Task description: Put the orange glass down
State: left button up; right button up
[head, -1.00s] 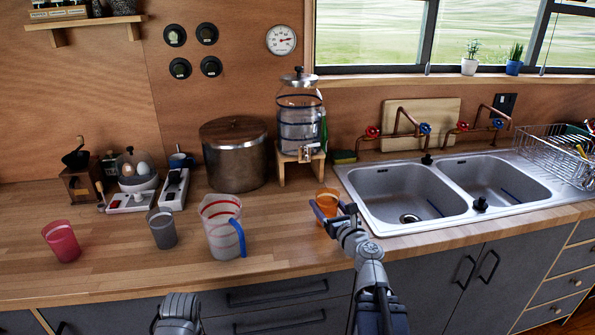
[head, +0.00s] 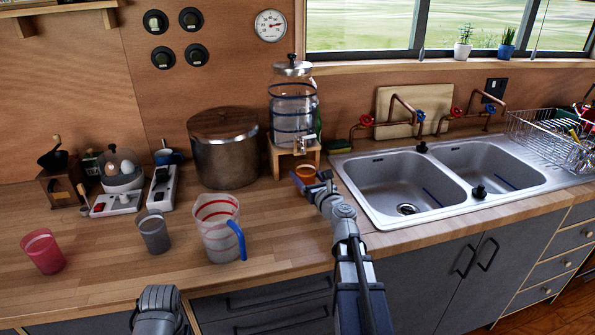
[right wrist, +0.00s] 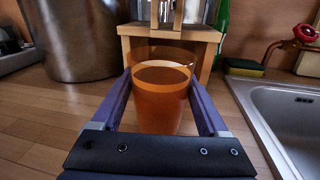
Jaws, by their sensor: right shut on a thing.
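The orange glass (head: 306,173) is upright in my right gripper (head: 312,183), just in front of the small wooden stand of the drink dispenser and left of the sink. In the right wrist view the glass (right wrist: 160,98) sits between the two purple fingers of my right gripper (right wrist: 160,85), which are shut on it. Its base is low over the counter (head: 275,240); I cannot tell whether it touches. Part of my left arm shows at the bottom of the head view, but its gripper is out of view.
The glass dispenser (head: 292,105) stands on its wooden stand (head: 275,160) behind the glass. A big metal pot (head: 224,160) is to the left. A jug (head: 216,230), a grey cup (head: 154,233) and a pink cup (head: 43,252) stand farther left. The sink (head: 395,185) is right.

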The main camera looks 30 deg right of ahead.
jog(key=w, duration=0.3)
jog(key=shift+d, duration=0.15)
jog(key=shift+s+f, duration=0.15)
jog(key=shift+f, duration=0.05)
jog(key=shift+s+r, duration=0.15)
pick_arm(q)
jog(key=shift+w+a+f, duration=0.25)
jog(key=shift+w+a, duration=0.15)
jog(key=shift+a, duration=0.05)
pick_arm(e)
jog(key=o, duration=1.4)
jog(key=shift+f, duration=0.2)
pick_arm(q)
jog(key=shift+r, duration=0.1)
pick_arm(e)
jog(key=shift+r, duration=0.1)
